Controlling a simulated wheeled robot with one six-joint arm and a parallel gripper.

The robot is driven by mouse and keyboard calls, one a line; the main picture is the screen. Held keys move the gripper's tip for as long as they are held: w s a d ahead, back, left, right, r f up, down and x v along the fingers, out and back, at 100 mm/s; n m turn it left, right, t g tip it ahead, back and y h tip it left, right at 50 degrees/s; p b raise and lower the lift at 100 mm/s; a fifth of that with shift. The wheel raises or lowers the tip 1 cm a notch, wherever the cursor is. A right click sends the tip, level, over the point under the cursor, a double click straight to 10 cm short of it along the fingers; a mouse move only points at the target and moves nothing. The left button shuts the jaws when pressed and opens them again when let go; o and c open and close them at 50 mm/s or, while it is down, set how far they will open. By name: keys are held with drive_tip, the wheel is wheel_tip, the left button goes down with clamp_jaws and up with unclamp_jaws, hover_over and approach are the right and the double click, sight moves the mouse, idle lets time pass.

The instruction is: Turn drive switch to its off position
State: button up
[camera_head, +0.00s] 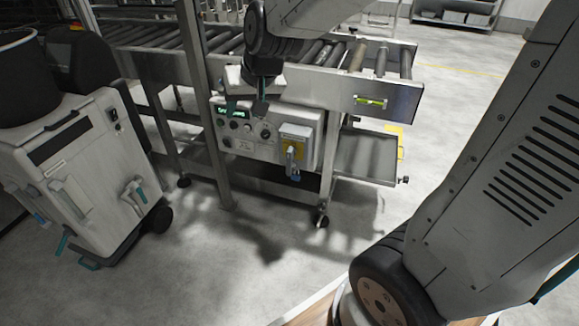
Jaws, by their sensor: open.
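A grey control panel (246,144) with a green-lit display and several small knobs hangs under the roller conveyor. On its right end is a grey switch box (297,134) with a yellow plate and a handle (291,158) pointing down. This looks like the drive switch, but its label is too small to read. My gripper (261,108) is open and points down in front of the panel's upper part, left of and above the switch box. In this view it appears apart from the handle, and its fingers are small and dark. Part of the panel's top is hidden behind it.
The roller conveyor (390,85) runs above the panel, with a metal post (203,95) at the panel's left. A low metal tray (368,158) sits to the right. A white wheeled machine (85,165) stands at the left. The floor in front is clear.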

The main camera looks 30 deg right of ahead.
drive_tip(key=w+d+f+m+t+h, duration=0.2)
drive_tip(key=w+d+f+m+h, duration=0.15)
drive_tip(key=w+f, duration=0.75)
drive_tip(key=w+d+f+m+t+h, duration=0.2)
drive_tip(key=w+d+f+t, duration=0.15)
drive_tip(key=w+f, duration=0.7)
drive_tip(key=m+h, duration=0.3)
drive_tip(key=h, duration=0.7)
approach(289, 167)
drive_tip(key=x, duration=1)
drive_tip(key=shift+w+d, duration=0.1)
drive_tip(key=shift+w, duration=0.2)
clamp_jaws()
